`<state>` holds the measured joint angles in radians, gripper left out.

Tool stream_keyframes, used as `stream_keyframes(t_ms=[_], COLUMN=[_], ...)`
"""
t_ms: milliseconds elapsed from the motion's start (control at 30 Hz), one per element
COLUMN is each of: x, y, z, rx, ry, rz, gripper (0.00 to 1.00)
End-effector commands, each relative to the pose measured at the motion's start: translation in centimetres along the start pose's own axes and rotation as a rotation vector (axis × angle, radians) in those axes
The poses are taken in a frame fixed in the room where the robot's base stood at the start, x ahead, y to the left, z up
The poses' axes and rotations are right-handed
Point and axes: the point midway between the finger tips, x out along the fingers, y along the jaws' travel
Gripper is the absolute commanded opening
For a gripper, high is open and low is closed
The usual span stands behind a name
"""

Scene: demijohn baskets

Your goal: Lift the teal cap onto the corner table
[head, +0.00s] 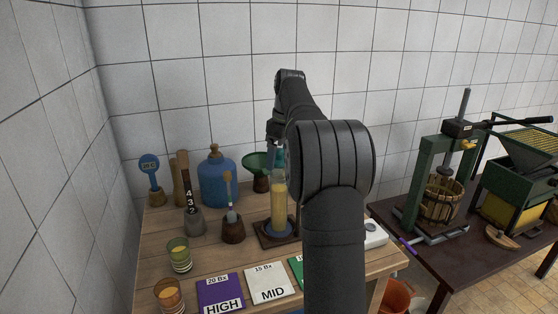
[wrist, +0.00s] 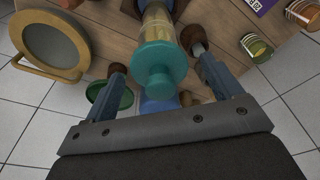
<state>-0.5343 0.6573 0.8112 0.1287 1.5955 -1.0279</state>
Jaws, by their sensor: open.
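The teal cap (wrist: 158,62) shows in the wrist view at the top of a clear cylinder of yellow liquid (wrist: 158,22). In the head view the cylinder (head: 279,205) stands upright on a wooden base, and its top is partly hidden by my arm. My gripper (wrist: 157,72) is open, with one finger either side of the teal cap and a visible gap to each. In the head view my gripper (head: 275,140) is mostly hidden behind my arm. The light wooden table (head: 190,262) stands in the wall corner and carries the cylinder.
Around the cylinder are a blue bottle (head: 217,182), a green funnel (head: 257,165), a brush in a brown holder (head: 232,228) and glasses (head: 179,254). Cards lie in front, including a purple one (head: 221,293). A dark table (head: 470,262) with a press (head: 440,200) is at right.

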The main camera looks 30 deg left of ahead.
Motion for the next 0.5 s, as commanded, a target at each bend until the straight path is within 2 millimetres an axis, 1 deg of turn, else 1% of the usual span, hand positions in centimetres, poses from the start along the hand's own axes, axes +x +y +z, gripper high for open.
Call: stream_keyframes(t_ms=[133,167,200,267,300,400,500], x=[-0.02,-0.02,-0.02,-0.03,-0.03,-0.04,-0.05], y=[0.0,-0.01,-0.01,-0.01,-0.01,-0.01,-0.01], z=[-0.01,-0.01,-0.01,-0.01,-0.01,-0.01,-0.02], rx=[0.0,0.0,0.0,0.0,-0.001,-0.001,-0.001], ry=[0.0,0.0,0.0,0.0,0.0,0.0,0.0], rz=[0.0,0.0,0.0,0.0,0.0,0.0,0.0], gripper=[0.84,0.82,0.74,0.63,0.55,0.37,0.36])
